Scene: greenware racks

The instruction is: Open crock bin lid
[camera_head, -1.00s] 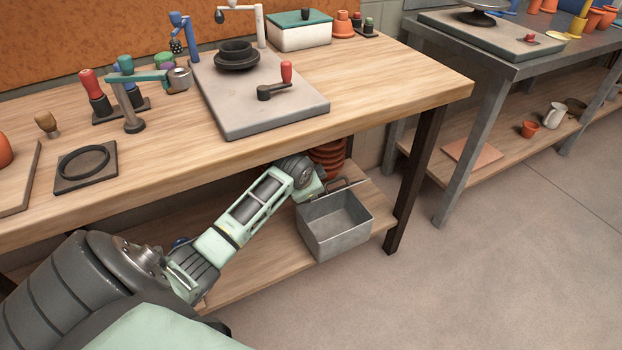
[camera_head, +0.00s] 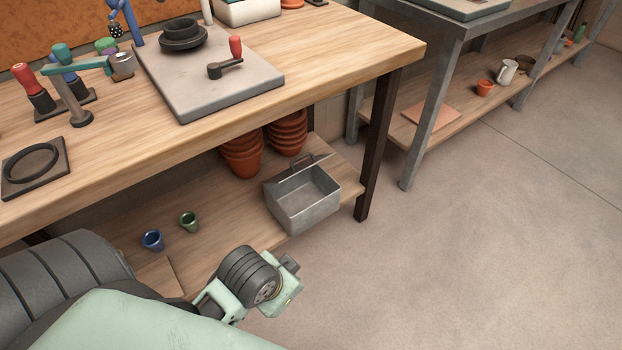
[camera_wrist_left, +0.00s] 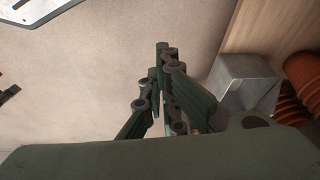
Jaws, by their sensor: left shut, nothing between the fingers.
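The crock bin is a grey metal box (camera_head: 303,211) on the lower shelf, near its right end. Its top is open and I see inside. Its lid (camera_head: 318,162) stands raised at the back edge, seen nearly edge-on, with a handle (camera_head: 300,160) behind. My left wrist is in front of the shelf, apart from the bin; its fingers are hidden in the head view. In the left wrist view my left gripper (camera_wrist_left: 163,50) is shut and empty, with the metal bin (camera_wrist_left: 243,82) to its right. My right gripper is not in view.
Stacked terracotta pots (camera_head: 243,157) stand behind the bin to the left. A blue cup (camera_head: 153,240) and a green cup (camera_head: 189,222) stand on the shelf. The wooden tabletop (camera_head: 330,75) overhangs it. A dark table leg (camera_head: 375,145) stands right of the bin. The floor in front is clear.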

